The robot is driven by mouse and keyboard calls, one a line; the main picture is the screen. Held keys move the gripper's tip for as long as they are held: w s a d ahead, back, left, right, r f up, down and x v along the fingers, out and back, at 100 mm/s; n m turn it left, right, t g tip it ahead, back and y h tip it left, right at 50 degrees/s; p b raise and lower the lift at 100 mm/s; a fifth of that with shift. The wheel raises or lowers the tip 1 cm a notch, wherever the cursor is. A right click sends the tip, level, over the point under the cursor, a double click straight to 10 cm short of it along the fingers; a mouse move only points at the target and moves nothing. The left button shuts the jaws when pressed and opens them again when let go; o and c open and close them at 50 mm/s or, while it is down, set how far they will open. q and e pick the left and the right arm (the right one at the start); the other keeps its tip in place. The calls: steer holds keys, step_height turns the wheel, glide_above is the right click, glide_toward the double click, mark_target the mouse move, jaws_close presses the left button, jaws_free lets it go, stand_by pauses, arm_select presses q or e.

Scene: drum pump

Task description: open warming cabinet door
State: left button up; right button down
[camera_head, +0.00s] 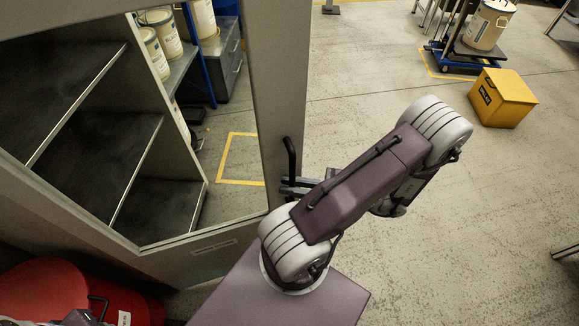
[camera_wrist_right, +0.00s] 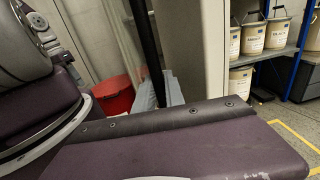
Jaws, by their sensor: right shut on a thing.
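The warming cabinet (camera_head: 142,193) stands at the left in the head view, with dark shelves inside. Its door (camera_head: 277,75) is a grey frame around a large window and appears to stand partly open: past the cabinet's side edge, the room behind shows through the window. The black upright door handle (camera_head: 290,158) is on the frame's right side. It also shows in the right wrist view as a dark bar (camera_wrist_right: 147,42). My right gripper (camera_head: 294,187) is shut on the handle; its grey fingers also show in the right wrist view (camera_wrist_right: 160,92).
A red container (camera_head: 40,290) stands at the lower left, near the cabinet. Cream buckets (camera_head: 158,30) stand on shelving behind the door. A yellow box (camera_head: 502,97) and a blue trolley (camera_head: 455,62) stand at the back right.

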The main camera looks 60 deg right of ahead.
steer(key=shift+s+a, duration=1.1)
steer(key=c, duration=1.7)
jaws_free()
steer(key=shift+d, duration=0.1)
steer(key=p+v, duration=0.1)
steer(key=v, duration=0.8)
steer(key=shift+c, duration=0.2)
